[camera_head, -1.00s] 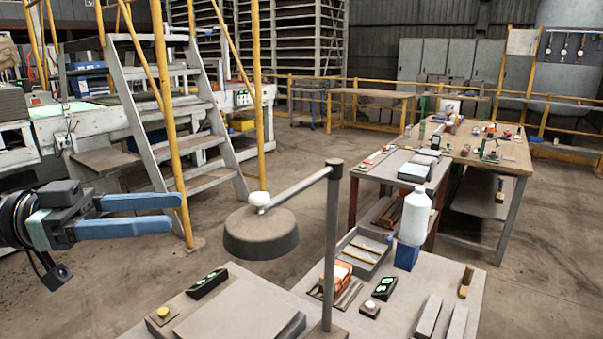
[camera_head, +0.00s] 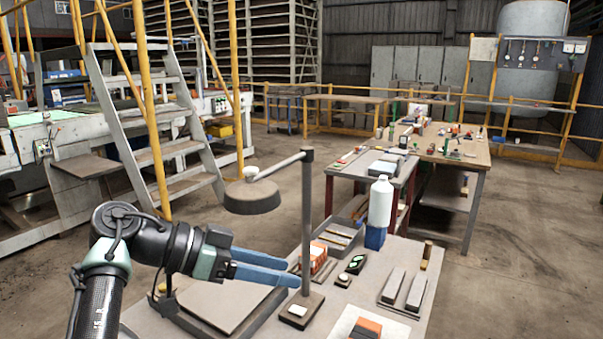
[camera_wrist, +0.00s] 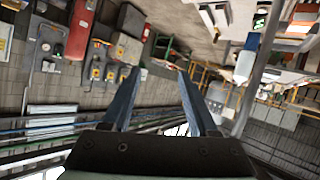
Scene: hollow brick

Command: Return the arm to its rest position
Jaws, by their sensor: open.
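My gripper (camera_head: 296,270) shows at the lower left of the head view, over the near workbench (camera_head: 215,295). Its two blue fingers point right, toward the post of the lamp stand (camera_head: 307,220). I cannot tell whether they touch the post. In the wrist view my gripper (camera_wrist: 160,85) is open, its two fingers apart with nothing between them. My arm comes up from the bottom left and bends at a joint left of the gripper.
The round lamp head (camera_head: 252,197) hangs just above my gripper. A white bottle (camera_head: 380,202) stands on a blue block (camera_head: 375,238) to the right. An orange brick (camera_head: 367,329) lies at the bench front. Yellow-railed stairs (camera_head: 150,120) stand behind left. Open floor (camera_head: 530,240) lies right.

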